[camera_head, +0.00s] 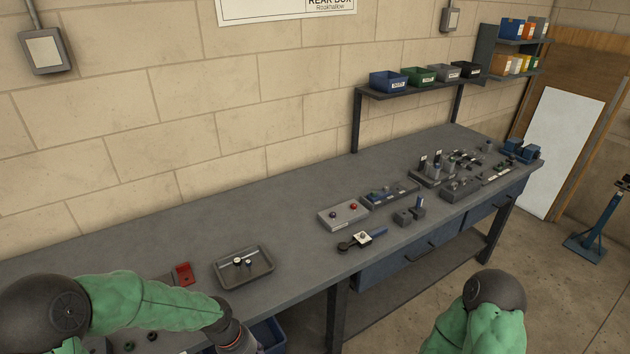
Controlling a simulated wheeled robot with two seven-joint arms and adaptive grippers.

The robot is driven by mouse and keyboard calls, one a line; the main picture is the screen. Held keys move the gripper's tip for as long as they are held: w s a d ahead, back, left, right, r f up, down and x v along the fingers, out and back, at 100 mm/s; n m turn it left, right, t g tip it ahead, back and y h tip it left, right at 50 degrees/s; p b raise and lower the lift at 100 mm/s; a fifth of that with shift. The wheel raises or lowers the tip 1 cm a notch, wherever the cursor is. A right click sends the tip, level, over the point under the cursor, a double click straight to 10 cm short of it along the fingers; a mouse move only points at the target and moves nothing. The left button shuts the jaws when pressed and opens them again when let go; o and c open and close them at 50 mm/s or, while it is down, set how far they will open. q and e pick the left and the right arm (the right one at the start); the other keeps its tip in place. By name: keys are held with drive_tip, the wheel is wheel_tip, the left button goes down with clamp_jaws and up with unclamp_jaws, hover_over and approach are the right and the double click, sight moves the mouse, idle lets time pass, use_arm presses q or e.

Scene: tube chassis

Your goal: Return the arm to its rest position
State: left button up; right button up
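My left arm (150,302), in a green sleeve with a dark round joint, reaches in from the left over the near-left part of the bench. Its dark wrist (236,336) points down at the bottom edge, and the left gripper's fingers are below the picture. My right arm (490,325) shows only as a dark joint and green sleeve at the bottom right, in front of the bench. The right gripper is out of the picture.
The long grey bench (150,240) holds a grey tray (243,267) with small parts, a red block (184,273), a grey box with two buttons (343,214) and several fixtures farther right. A blue bin (270,335) is beside the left wrist. The bench's back left is clear.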

use_arm(q)
drive_tip(key=s+d+f+n, duration=0.1)
drive_tip(key=s+d+f, duration=0.1)
drive_tip(key=s+f, duration=0.4)
drive_tip(key=s+d+f+n+h, duration=0.1)
drive_tip(key=s+f, duration=0.5)
drive_tip(key=f, duration=0.6)
drive_tip(key=d+n, duration=0.1)
drive_tip(key=d, duration=0.1)
drive_tip(key=shift+d, duration=0.35)
drive_tip(key=shift+r, duration=0.1)
